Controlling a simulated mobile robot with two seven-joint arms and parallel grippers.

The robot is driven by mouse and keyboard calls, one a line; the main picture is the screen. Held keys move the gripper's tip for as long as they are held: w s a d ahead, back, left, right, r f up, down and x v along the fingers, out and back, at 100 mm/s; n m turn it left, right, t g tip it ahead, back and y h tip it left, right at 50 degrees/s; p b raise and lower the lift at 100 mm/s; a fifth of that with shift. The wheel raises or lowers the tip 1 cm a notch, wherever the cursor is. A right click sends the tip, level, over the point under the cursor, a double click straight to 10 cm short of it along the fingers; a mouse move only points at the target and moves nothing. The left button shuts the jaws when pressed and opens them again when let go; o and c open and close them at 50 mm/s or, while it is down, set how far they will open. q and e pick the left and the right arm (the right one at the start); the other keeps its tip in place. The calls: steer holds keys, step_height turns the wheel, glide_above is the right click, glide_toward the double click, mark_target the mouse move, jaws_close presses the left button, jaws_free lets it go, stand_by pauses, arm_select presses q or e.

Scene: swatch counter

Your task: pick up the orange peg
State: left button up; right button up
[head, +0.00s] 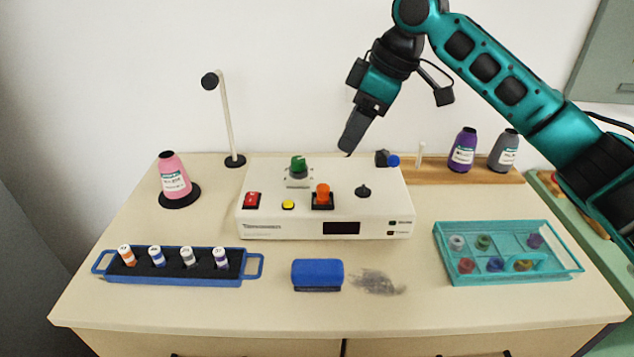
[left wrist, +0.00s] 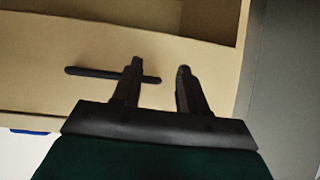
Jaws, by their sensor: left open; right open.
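The orange peg (head: 323,191) stands upright in a black square base on top of the white device (head: 270,222), near the middle of the counter. A green peg or knob (head: 298,166) is behind it to the left. My right gripper (head: 350,140) hangs above the back of the device, apart from the orange peg and holding nothing I can see; its fingers overlap in the head view. My left gripper (left wrist: 159,68) is open and empty in the left wrist view, with a drawer front and dark handle (left wrist: 90,72) beyond it. It is outside the head view.
A blue tray of vials (head: 170,278) lies left and a teal compartment tray (head: 510,279) right. A blue block (head: 317,275) and a grey smudge (head: 377,283) are in front of the device. Thread cones (head: 462,152) stand on a wooden board; a lamp-like post (head: 228,120) rises back left.

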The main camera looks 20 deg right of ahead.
glide_above(323, 187)
steer(key=d, duration=0.3)
step_height(323, 187, down, 6)
steer(key=f, duration=0.1)
steer(key=a+f, duration=0.1)
steer(key=f, duration=0.1)
steer(key=a+f+b, duration=0.1)
steer(key=shift+s+a+f, duration=0.2)
steer(key=shift+f, duration=0.2)
steer(key=shift+w+a+f, duration=0.15)
steer(key=shift+f, duration=0.3)
arm_select(q)
steer(key=shift+s+f, duration=0.65)
steer(key=shift+f, duration=0.3)
arm_select(e)
jaws_close()
